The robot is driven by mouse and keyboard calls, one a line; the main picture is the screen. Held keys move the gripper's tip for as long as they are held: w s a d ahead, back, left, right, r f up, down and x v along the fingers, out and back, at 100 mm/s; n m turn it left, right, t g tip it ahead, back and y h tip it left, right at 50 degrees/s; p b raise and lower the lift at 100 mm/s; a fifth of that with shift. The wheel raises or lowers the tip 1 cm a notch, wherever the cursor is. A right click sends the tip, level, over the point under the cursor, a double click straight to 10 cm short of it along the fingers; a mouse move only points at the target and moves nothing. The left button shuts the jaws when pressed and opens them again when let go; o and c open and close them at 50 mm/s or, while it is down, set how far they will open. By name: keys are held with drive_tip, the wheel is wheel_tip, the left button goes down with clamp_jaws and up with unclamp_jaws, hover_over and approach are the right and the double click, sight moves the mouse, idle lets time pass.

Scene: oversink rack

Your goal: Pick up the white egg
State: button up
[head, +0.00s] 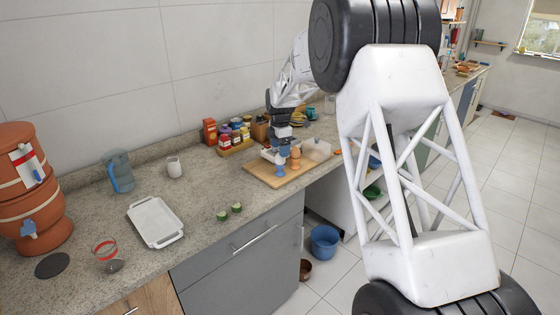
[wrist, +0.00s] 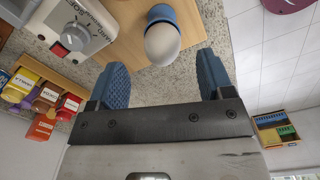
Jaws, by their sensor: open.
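The white egg (wrist: 163,46) sits in a blue egg cup (wrist: 160,13) on the wooden board (wrist: 122,42), seen in the wrist view. My gripper (wrist: 161,75) is open, with one blue finger to each side of the egg's line and the egg just beyond the fingertips. No contact shows, and nothing is between the fingers. In the head view my gripper (head: 283,143) is above the wooden board (head: 268,181) among small egg cups.
Several spice jars (wrist: 45,93) sit in a rack further left.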

drive_tip(key=shift+s+f, duration=0.15)
drive_tip(key=shift+f, duration=2.3)
drive_tip(key=c, duration=1)
drive_tip(key=shift+r, duration=0.15)
drive_tip(key=shift+r, duration=1.35)
drive_tip(key=shift+s+r, duration=0.2)
drive_tip(key=shift+r, duration=0.15)
drive_tip(key=s+d, duration=0.1)
drive_tip(key=s, duration=0.4)
drive_tip(key=s+d+r, duration=0.1)
drive_tip(key=s, duration=0.4)
drive_tip(key=s+d, duration=0.1)
drive_tip(key=s, duration=0.4)
drive_tip(key=shift+s+d+r, duration=0.15)
drive_tip(key=shift+d, duration=0.05)
